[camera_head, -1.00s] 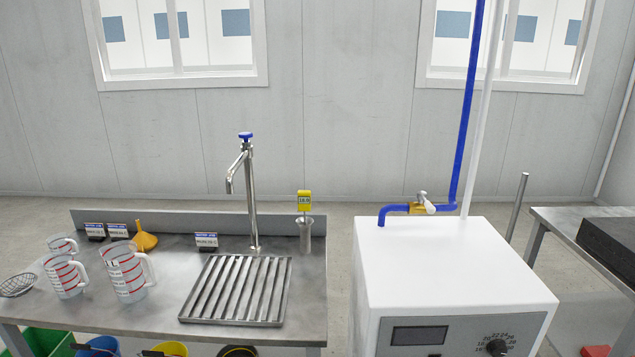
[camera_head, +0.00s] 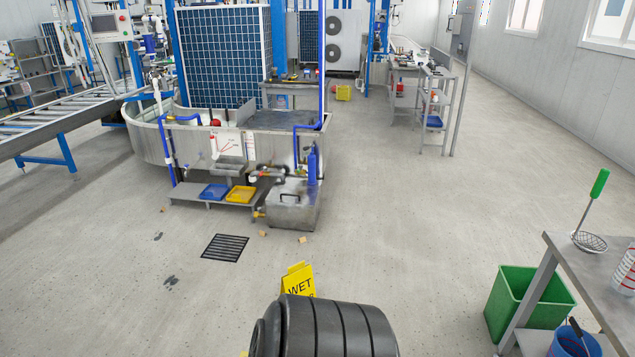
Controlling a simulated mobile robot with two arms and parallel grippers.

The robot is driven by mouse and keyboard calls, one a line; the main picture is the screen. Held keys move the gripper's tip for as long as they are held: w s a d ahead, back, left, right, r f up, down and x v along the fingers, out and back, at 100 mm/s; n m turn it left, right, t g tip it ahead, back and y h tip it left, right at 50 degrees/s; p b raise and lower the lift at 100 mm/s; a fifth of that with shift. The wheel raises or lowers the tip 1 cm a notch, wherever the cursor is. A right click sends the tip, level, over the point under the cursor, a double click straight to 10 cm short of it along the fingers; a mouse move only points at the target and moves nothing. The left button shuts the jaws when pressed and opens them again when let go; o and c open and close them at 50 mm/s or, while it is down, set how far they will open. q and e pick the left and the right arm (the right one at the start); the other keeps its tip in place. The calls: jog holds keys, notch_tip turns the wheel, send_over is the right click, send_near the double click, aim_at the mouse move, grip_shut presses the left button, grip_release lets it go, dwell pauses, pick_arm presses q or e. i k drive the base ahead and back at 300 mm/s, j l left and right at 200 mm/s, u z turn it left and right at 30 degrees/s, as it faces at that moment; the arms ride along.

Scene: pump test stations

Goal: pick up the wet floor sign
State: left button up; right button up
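The yellow wet floor sign (camera_head: 299,281) stands on the concrete floor at the lower middle of the head view. Its upper part shows, with the word "WET" in black. A black ribbed cylinder (camera_head: 325,330) in front hides its lower part. A small bit of yellow shows at the cylinder's lower left edge. Neither of my grippers is in view.
A floor drain grate (camera_head: 225,247) and small brown blocks lie beyond the sign. A metal tank with a blue panel (camera_head: 224,55) stands farther back. A green bin (camera_head: 528,303) and a metal table (camera_head: 590,270) are at right. Open floor lies between.

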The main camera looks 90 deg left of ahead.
aim_at(299, 280)
jog(key=u, duration=2.95)
jog(key=i+j, duration=0.15)
jog(key=i, duration=0.6)
jog(key=i+j, duration=0.15)
jog(key=i, duration=0.6)
jog(key=j+u, duration=0.05)
